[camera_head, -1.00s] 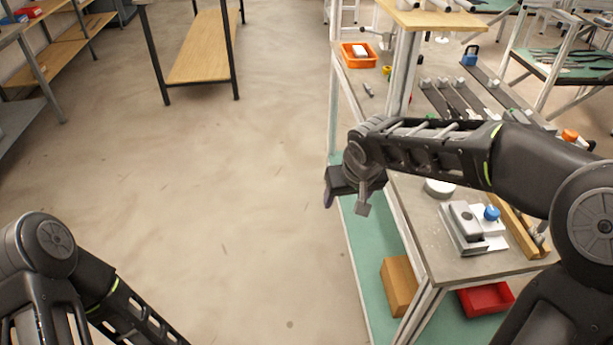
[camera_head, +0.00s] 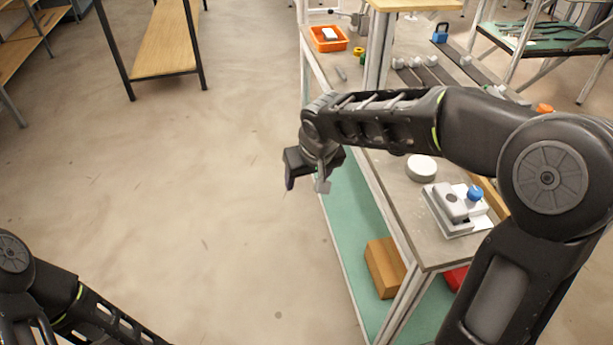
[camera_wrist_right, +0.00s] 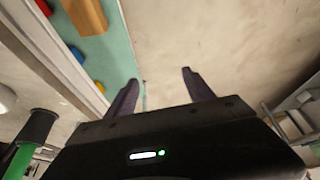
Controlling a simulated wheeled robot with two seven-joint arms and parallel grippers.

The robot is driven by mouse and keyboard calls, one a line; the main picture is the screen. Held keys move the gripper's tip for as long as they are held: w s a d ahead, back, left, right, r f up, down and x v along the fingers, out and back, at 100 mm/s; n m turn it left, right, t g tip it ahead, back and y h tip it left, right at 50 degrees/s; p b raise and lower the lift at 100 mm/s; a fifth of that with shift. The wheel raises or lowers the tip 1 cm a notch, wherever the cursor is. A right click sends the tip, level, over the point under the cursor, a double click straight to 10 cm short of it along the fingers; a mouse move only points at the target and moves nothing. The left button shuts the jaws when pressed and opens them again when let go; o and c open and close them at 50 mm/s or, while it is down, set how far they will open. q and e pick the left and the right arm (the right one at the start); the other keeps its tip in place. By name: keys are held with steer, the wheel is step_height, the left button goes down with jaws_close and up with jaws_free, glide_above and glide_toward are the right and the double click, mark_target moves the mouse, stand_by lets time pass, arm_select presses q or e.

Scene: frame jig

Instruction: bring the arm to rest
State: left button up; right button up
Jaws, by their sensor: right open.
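My right gripper (camera_head: 306,184) hangs at the end of my right arm (camera_head: 390,122), just left of the workbench edge, above the bare floor. In the right wrist view its two fingers (camera_wrist_right: 160,95) stand apart with nothing between them. The arm reaches across the bench from the right in the head view. My left arm (camera_head: 70,295) shows at the lower left, but its gripper is out of the picture.
The workbench (camera_head: 403,220) holds a grey fixture with a blue knob (camera_head: 460,207), a white disc (camera_head: 421,168) and an orange bin (camera_head: 328,38). A wooden block (camera_head: 385,267) sits on the green lower shelf (camera_head: 350,215). The floor (camera_head: 200,200) to the left is clear.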

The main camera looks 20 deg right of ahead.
stand_by(0.4)
steer(key=s+a+f+n+t+y, duration=0.15)
steer(key=a+f+y, duration=0.25)
steer(key=a+f, duration=0.7)
steer(key=s+a+f+m+g, duration=0.1)
steer(key=s+f+m+g, duration=0.2)
steer(key=s+f, duration=1.9)
steer(key=shift+s+a+g, duration=0.25)
steer(key=shift+s+g, duration=0.55)
steer(key=shift+g, duration=0.25)
steer(key=shift+c, duration=0.2)
